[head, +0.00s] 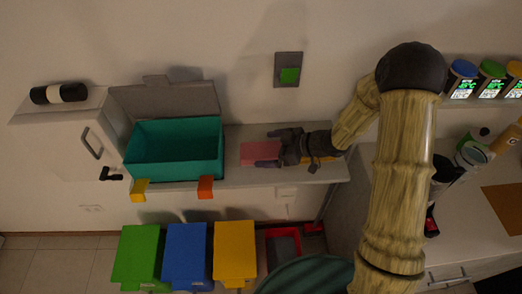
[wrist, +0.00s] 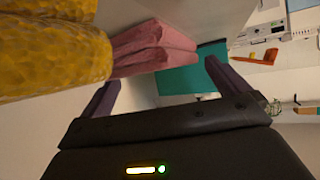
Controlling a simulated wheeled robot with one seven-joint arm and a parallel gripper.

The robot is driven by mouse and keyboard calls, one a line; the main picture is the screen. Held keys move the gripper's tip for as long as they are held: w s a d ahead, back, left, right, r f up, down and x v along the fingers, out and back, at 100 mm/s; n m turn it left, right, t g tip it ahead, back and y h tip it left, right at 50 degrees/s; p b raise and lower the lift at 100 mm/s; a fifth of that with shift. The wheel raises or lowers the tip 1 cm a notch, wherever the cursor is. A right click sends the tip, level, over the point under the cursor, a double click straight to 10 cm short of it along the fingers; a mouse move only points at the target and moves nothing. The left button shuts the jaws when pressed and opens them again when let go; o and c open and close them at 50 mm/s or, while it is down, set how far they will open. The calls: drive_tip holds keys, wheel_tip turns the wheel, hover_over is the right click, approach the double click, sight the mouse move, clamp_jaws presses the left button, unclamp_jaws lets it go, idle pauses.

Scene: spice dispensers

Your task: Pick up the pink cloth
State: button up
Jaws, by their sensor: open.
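The pink cloth (head: 259,149) lies folded on the narrow shelf, right of the teal bin. My gripper (head: 267,148) is at the cloth's right side, with its fingers pointing left. In the wrist view, the layered pink cloth (wrist: 152,46) shows just ahead of my gripper (wrist: 161,74), between the lines of its two spread fingers. The gripper is open and nothing is held. I cannot tell whether a finger touches the cloth. My gripper hides the cloth's right end in the head view.
A yellow textured object (wrist: 50,55) is close beside my left finger in the wrist view. The teal bin (head: 175,150) stands left of the cloth. Green, blue and yellow bins (head: 235,252) stand below the shelf (head: 240,178). The wall (head: 225,60) is close behind.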

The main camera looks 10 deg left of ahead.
drive_tip(key=shift+a+f, duration=0.25)
drive_tip(key=shift+a, duration=0.15)
drive_tip(key=c, duration=1)
drive_tip(key=shift+c, duration=0.2)
